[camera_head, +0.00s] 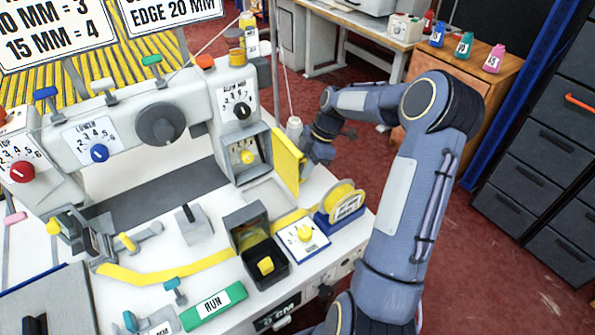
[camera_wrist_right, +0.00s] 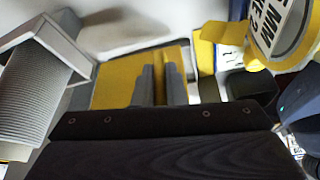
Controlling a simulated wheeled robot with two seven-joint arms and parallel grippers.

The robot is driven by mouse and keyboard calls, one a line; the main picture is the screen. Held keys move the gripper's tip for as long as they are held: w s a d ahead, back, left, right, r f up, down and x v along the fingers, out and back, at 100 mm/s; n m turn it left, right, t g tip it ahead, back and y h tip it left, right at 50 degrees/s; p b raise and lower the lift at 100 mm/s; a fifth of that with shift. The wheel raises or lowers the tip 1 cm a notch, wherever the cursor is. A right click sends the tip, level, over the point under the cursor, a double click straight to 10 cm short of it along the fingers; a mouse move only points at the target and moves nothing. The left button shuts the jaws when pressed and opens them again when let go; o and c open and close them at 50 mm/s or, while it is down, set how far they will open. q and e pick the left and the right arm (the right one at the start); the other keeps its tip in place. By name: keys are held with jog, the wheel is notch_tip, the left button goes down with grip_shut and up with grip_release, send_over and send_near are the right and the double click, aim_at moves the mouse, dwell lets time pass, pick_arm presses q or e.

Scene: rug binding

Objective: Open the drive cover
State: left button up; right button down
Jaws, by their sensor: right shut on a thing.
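The drive cover (camera_head: 287,158) is a yellow panel at the right side of a grey box (camera_head: 263,141) on the machine. It stands swung out from the box's front, and a yellow knob (camera_head: 247,157) shows inside the open box. My right gripper (camera_head: 305,155) is shut on the cover, reaching it from the right. In the right wrist view, the two grey fingers (camera_wrist_right: 158,82) close on the yellow panel (camera_wrist_right: 113,78); their exact contact is partly hidden. My left gripper is not in view.
A yellow tape reel (camera_head: 343,194) stands close below the cover, near a white panel with a yellow knob (camera_head: 304,233). A dark open bin (camera_head: 267,280) is in front. A thread cone (camera_head: 294,130) stands behind the cover. Red floor lies right of the machine table.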

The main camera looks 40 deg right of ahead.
jog(key=shift+w+d+n+g, duration=0.2)
jog(key=shift+d+n+g, duration=0.05)
jog(key=shift+d+n, duration=0.35)
jog(key=shift+w+d+n+g, duration=0.2)
jog(key=shift+d+n+g, duration=0.05)
jog(key=shift+d+n, duration=0.35)
jog(key=c, duration=1.5)
grip_release()
jog(key=v, duration=0.7)
jog(key=shift+d+r, duration=0.15)
jog(key=shift+r, duration=0.2)
